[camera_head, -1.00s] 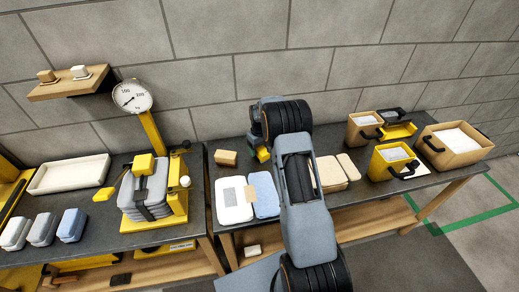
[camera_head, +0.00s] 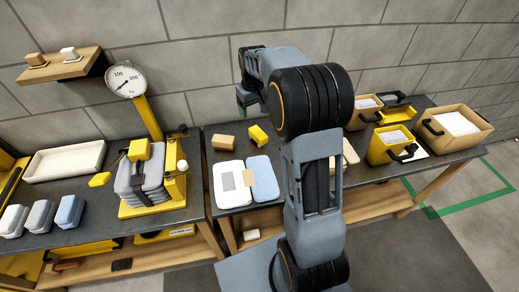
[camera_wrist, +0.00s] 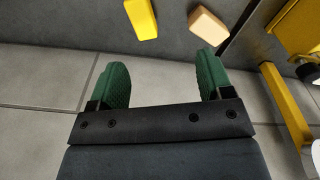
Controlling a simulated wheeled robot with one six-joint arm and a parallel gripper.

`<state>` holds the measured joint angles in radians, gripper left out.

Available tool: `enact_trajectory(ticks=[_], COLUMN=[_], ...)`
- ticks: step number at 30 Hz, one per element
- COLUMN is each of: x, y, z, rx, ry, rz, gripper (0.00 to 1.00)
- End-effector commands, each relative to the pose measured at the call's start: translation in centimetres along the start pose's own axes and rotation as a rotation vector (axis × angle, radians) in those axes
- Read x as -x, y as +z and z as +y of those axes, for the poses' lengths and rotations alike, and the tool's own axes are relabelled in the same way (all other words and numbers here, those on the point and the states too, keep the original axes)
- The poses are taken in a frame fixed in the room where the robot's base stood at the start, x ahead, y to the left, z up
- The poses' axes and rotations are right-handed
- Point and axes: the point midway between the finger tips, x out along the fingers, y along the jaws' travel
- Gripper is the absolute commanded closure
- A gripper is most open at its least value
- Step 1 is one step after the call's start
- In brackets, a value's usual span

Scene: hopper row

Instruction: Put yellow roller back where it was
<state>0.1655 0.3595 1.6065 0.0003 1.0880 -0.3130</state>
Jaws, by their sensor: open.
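A small yellow piece (camera_head: 257,135), which looks like the yellow roller, lies on the dark right-hand table top, right of a tan block. It also shows at the top of the wrist view (camera_wrist: 141,18). My gripper (camera_wrist: 163,62) is open, with nothing between its green fingers. In the wrist view the yellow piece is beyond the fingertips and apart from them. In the head view the green fingers (camera_head: 241,100) are partly hidden by my arm, above the back of the table.
The tan block (camera_head: 223,142) is beside the yellow piece. White (camera_head: 229,184) and blue (camera_head: 263,172) flat packs lie in front. Yellow and tan bins (camera_head: 463,139) stand at right. A dial scale (camera_head: 126,80) stands at left. My arm hides the table's middle.

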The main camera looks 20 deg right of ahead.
Motion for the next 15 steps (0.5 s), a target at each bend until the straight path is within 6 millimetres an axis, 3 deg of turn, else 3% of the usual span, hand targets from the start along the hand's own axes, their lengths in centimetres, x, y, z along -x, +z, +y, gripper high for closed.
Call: enact_trajectory(ticks=[1,6,12,15], x=[2.1,5.9,6.7,6.3], y=[1.9,8.7,15.9,18.5], z=[-1.5,-5.7,-9.1,-10.1], rx=[-0.009,-0.057,-0.103,-0.12], ry=[0.007,0.018,0.016,0.012], rz=[0.03,0.116,0.199,0.228], gripper=[0.27,0.27,0.27,0.27])
